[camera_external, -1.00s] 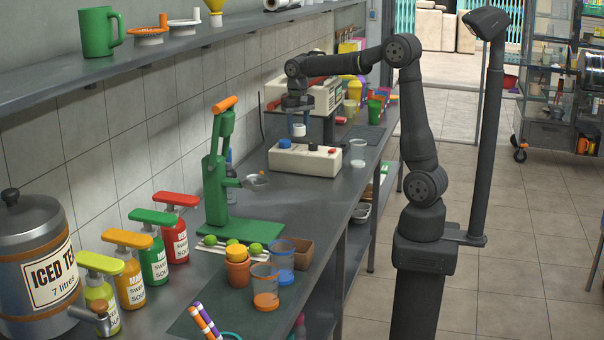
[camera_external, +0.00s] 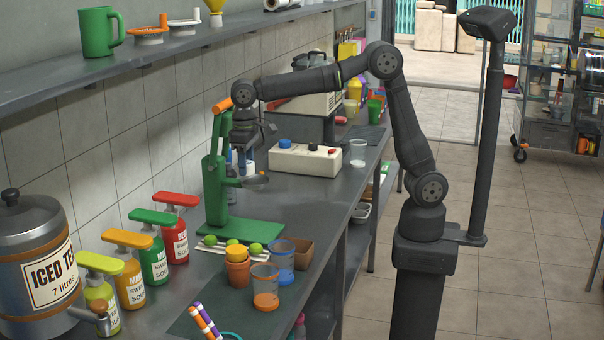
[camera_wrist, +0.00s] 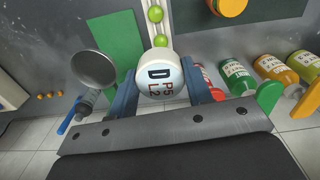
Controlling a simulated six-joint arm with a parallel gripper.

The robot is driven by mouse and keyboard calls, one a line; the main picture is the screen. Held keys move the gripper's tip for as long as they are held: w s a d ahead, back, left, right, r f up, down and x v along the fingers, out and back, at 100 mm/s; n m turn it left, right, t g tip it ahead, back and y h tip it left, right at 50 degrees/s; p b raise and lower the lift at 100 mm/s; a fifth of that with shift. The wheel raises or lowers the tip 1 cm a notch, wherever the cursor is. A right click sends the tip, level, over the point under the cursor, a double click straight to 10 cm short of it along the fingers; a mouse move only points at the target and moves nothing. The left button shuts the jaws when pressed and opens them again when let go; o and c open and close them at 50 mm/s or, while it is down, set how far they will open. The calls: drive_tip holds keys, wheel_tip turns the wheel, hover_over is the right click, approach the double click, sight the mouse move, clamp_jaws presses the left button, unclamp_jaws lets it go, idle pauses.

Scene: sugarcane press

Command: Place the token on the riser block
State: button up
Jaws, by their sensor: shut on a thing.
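The white round token (camera_wrist: 160,75), marked with dark letters and a red line of print, sits between the blue fingers of my gripper (camera_wrist: 160,85) in the wrist view. My gripper is shut on it. In the external view my gripper (camera_external: 240,160) hangs behind the green press (camera_external: 214,175), near its metal bowl (camera_external: 255,181). The press partly hides the fingers, and I cannot make out the token clearly there. I cannot pick out a riser block for certain in either view.
A white box (camera_external: 305,159) with coloured knobs stands behind the press. Limes (camera_external: 255,248), cups (camera_external: 265,285) and a brown box (camera_external: 300,252) stand near the press base. Clear counter lies right of the press.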

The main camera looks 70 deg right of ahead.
drive_tip(key=s+a+n, duration=0.1)
drive_tip(key=a, duration=0.3)
hover_over(236, 249)
wheel_tip(236, 249, down, 12)
drive_tip(key=shift+f, duration=2)
drive_tip(key=shift+f, duration=0.15)
drive_tip(key=o, duration=1)
wheel_tip(236, 249, up, 12)
drive_tip(key=shift+r, duration=0.15)
